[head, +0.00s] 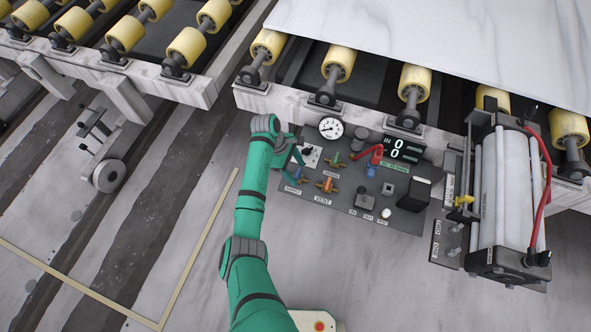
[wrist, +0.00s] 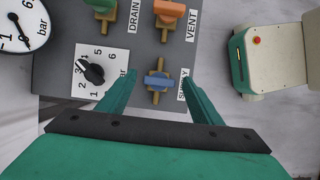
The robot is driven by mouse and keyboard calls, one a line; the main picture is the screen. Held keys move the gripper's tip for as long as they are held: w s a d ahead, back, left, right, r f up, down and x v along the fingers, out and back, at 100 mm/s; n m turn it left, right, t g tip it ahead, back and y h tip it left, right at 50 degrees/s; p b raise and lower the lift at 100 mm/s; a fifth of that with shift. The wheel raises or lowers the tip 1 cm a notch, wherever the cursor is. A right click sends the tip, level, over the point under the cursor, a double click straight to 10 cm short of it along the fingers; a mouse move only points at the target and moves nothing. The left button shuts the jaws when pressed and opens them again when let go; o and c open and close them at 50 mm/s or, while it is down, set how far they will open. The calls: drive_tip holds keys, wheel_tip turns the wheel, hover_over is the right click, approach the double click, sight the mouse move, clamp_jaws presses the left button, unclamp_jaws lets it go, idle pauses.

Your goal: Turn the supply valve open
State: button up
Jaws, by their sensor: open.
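The supply valve has a blue handle (wrist: 158,81) on a brass body; it also shows small in the head view (head: 299,173). In the wrist view the handle lies crosswise to the brass body. A label beside it, partly hidden by a finger, reads SUPPLY. My gripper (wrist: 158,77) is open, its green fingers on either side of the handle with gaps at both ends. I cannot tell how far above the valve the fingertips are. In the head view my gripper (head: 296,156) is over the panel's left end.
The vent valve (wrist: 169,11) is orange and the drain valve (wrist: 101,6) is green, both close by. A selector knob (wrist: 92,72) is left of the fingers. A pressure gauge (head: 331,128), red lever (head: 376,156) and display (head: 402,149) share the panel. Rollers carry a stone slab (head: 460,40) behind.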

drive_tip(key=shift+f, duration=0.1)
drive_tip(key=c, duration=1.1)
drive_tip(key=shift+o, duration=0.2)
drive_tip(key=shift+w+m, duration=0.1)
drive_tip(key=shift+m, duration=0.2)
drive_tip(key=m+g, duration=0.1)
drive_tip(key=m, duration=0.2)
drive_tip(key=shift+w+d+m+y, duration=0.1)
drive_tip(key=shift+m+y, duration=0.2)
drive_tip(key=shift+y, duration=0.1)
drive_tip(key=m, duration=0.2)
drive_tip(key=m+g+y, duration=0.1)
drive_tip(key=m, duration=0.1)
drive_tip(key=shift+w+g, duration=0.1)
drive_tip(key=shift+g, duration=0.2)
drive_tip(key=m+y, duration=0.1)
drive_tip(key=m, duration=0.1)
drive_tip(key=m+y, duration=0.1)
drive_tip(key=m, duration=0.2)
drive_tip(key=shift+d+g, duration=0.2)
drive_tip(key=shift+g, duration=0.1)
drive_tip(key=m+y, duration=0.1)
drive_tip(key=m, duration=0.3)
drive_tip(key=shift+d+m+y, duration=0.1)
drive_tip(key=shift+m+y, duration=0.2)
drive_tip(key=shift+y, duration=0.1)
